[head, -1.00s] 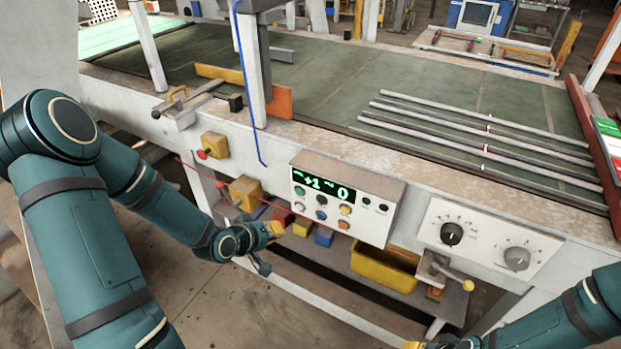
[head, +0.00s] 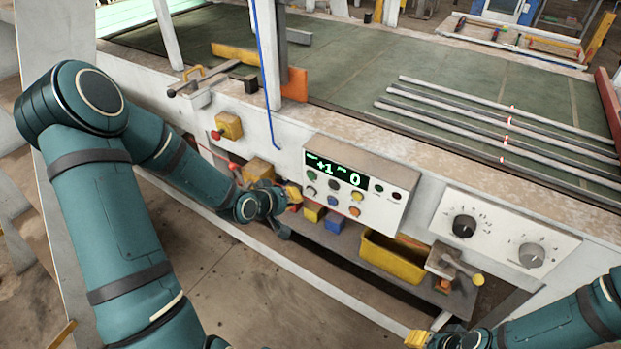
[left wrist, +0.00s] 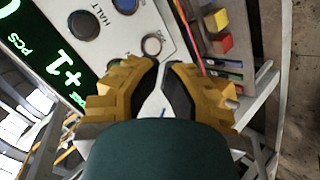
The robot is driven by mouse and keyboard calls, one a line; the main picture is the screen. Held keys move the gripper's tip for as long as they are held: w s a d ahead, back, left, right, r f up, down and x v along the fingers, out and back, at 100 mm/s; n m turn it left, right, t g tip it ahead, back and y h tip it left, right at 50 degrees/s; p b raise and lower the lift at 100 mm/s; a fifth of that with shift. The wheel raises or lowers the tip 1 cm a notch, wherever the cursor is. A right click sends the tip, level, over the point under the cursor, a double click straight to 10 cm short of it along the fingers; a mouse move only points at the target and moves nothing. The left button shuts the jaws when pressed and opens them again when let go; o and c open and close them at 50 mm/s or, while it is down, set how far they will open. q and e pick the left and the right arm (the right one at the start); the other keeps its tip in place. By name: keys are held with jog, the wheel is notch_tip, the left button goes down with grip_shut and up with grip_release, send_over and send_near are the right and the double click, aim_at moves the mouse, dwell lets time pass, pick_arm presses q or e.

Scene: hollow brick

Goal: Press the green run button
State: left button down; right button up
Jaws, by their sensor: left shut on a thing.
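The control panel (head: 384,207) has a lit green display (head: 337,171) and several buttons. My left gripper (head: 296,193) is just left of the panel, apart from the buttons as far as I can tell. In the left wrist view its fingers (left wrist: 164,68) are closed together, on something I cannot make out. A pale ringed button (left wrist: 152,45) and the dark HALT button (left wrist: 85,25) show beyond the fingers. My right gripper (head: 416,339) is at the lower edge.
Two dials (head: 464,226) are on a white plate right of the panel. A yellow bin (head: 393,262) is on the shelf under the panel. A yellow box with a red knob (head: 228,126) is to the left.

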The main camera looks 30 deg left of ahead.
aim_at(311, 176)
pick_arm(q)
jog(key=w, duration=0.4)
jog(key=shift+w+d+b, duration=0.25)
jog(key=shift+w+b, duration=0.1)
jog(key=shift+w, duration=0.05)
jog(key=c, duration=1.7)
grip_release()
grip_shut()
jog(key=shift+w, duration=0.15)
jog(key=shift+w, duration=0.25)
